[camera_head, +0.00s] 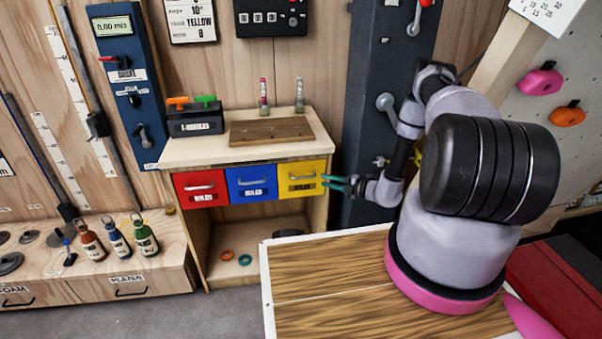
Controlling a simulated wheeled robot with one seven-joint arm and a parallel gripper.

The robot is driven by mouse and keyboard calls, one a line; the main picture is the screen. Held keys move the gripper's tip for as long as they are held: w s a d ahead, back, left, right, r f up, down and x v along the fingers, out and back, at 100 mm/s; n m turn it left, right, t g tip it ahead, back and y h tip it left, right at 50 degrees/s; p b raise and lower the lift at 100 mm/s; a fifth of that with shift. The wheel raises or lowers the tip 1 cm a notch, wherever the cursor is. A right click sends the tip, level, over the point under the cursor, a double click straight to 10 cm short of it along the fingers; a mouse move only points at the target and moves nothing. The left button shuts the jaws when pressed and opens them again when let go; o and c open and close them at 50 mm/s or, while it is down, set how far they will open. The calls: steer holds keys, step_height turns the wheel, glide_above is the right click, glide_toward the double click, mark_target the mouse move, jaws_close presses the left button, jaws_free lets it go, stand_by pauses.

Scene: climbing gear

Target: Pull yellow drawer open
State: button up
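The yellow drawer (302,190) is the rightmost of three drawers under the top of the small wooden cabinet (205,150). It looks shut, level with the drawers beside it. Its pale bar handle (303,176) runs across the upper part of its front. My gripper (324,181) comes in from the right, with its teal fingers at the drawer's right edge, to the right of the handle. A narrow gap shows between the fingers, with nothing visible in it. I cannot tell how far the fingers are from the drawer front.
A red drawer (200,193) and a blue drawer (251,191) sit to the left. A wooden-topped table (330,290) stands in front, below my arm. A dark column (362,90) rises right of the cabinet. Rings lie on the open lower shelf. Bottles (145,238) stand at left.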

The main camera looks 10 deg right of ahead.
mark_target(307, 177)
steer(key=shift+m, duration=0.3)
steer(key=x, duration=1.1)
steer(key=shift+w+d+f, duration=0.1)
steer(key=shift+d+f, duration=0.1)
steer(key=shift+f, duration=0.2)
steer(key=shift+c, duration=0.4)
jaws_close()
